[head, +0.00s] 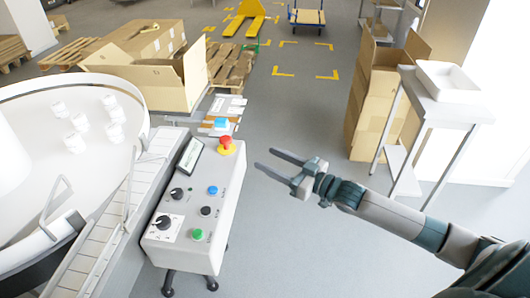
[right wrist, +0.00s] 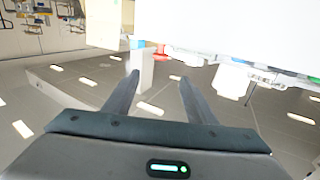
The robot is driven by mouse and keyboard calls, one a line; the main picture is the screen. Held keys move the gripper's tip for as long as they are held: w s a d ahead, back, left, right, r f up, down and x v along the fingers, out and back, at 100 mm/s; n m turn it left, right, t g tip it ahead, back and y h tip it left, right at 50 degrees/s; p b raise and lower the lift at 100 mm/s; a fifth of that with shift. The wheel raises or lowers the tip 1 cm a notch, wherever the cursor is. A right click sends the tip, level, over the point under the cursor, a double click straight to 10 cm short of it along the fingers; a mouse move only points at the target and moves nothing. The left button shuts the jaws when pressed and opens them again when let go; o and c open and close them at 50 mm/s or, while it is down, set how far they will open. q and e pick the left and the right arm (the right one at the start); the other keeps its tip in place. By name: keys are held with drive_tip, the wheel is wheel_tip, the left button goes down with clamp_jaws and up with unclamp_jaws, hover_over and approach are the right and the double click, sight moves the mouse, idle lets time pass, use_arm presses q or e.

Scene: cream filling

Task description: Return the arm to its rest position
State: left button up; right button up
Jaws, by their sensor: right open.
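My right gripper (head: 277,165) is open and empty, over the grey floor to the right of the control box in the head view. Its arm reaches in from the lower right. In the right wrist view its two fingers (right wrist: 158,95) are spread with nothing between them. The control box (head: 190,215) has a red mushroom button (head: 225,142) on a yellow base, a blue button, a green button and dark knobs. The gripper is apart from the box. My left gripper is not in view.
A conveyor (head: 118,205) and a round white table (head: 25,110) with several white containers stand at left. A metal side table (head: 437,100) with a white tray (head: 455,80) and tall cardboard boxes (head: 375,105) stand at right. The floor between is clear.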

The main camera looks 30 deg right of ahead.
drive_tip(key=s+d+f+m+g+h, duration=0.1)
drive_tip(key=d+f+h, duration=0.1)
drive_tip(key=f, duration=0.8)
drive_tip(key=s+d+f+m+h, duration=0.1)
drive_tip(key=d+f+h, duration=0.15)
drive_tip(key=f, duration=0.75)
drive_tip(key=s+f+g+h, duration=0.1)
drive_tip(key=s+f, duration=0.2)
drive_tip(key=f, duration=0.3)
drive_tip(key=s+a+f+m+g+h, duration=0.1)
drive_tip(key=s+f, duration=0.2)
drive_tip(key=f, duration=0.3)
drive_tip(key=s+f+g+h, duration=0.1)
drive_tip(key=s+f, duration=0.2)
drive_tip(key=f, duration=0.4)
drive_tip(key=s+a+f+g, duration=0.2)
drive_tip(key=s+a+f, duration=0.2)
drive_tip(key=s+f, duration=0.3)
drive_tip(key=s+a+f+g, duration=0.3)
drive_tip(key=s+a+f, duration=0.2)
drive_tip(key=s, duration=0.9)
drive_tip(key=s+a+f+g, duration=0.2)
drive_tip(key=s+a+f, duration=0.2)
drive_tip(key=s+f, duration=0.7)
drive_tip(key=shift+a, duration=0.4)
drive_tip(key=shift+w, duration=0.1)
